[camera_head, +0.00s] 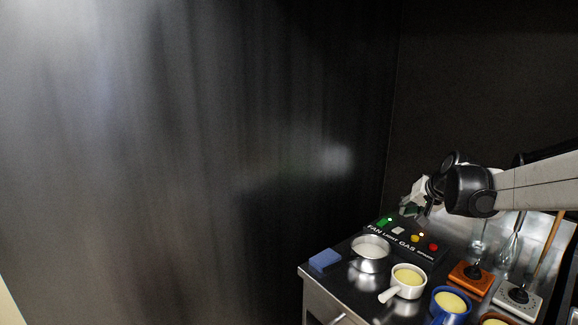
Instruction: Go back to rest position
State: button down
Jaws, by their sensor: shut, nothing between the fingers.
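My gripper (413,207) is at the end of my white and black arm, which reaches in from the right edge. It is above the back of the counter, near a black control panel (408,240) marked FAN, LIGHT, GAS and SPARK. The panel has a green switch, a white switch and yellow and red buttons. The fingers are small and dark in this view; they look closed with nothing between them. I cannot tell whether the fingertips touch the panel.
On the steel counter (347,299) stand a blue sponge-like block (325,259), a metal bowl (370,262), a white handled pot (408,284) and a blue mug (449,306). Orange (470,280) and white (517,301) knobbed blocks stand at right, near a whisk (509,248). A dark wall fills the left.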

jog(key=s+a+r+n, duration=0.1)
jog(key=s+a+r, duration=0.2)
jog(key=s+a, duration=0.6)
jog(key=s+a+f+n, duration=0.1)
jog(key=s+f, duration=0.1)
jog(key=s, duration=0.7)
jog(key=s+a+f+n+h+b, duration=0.1)
jog(key=s+a+f, duration=0.1)
jog(key=s, duration=0.8)
jog(key=s+a+f+n, duration=0.1)
jog(key=s+a+f, duration=0.1)
jog(key=s, duration=0.7)
jog(key=shift+s+f+n+g+h+b, duration=0.3)
jog(key=shift+s+f+g+h+b, duration=0.1)
jog(key=shift+f, duration=0.05)
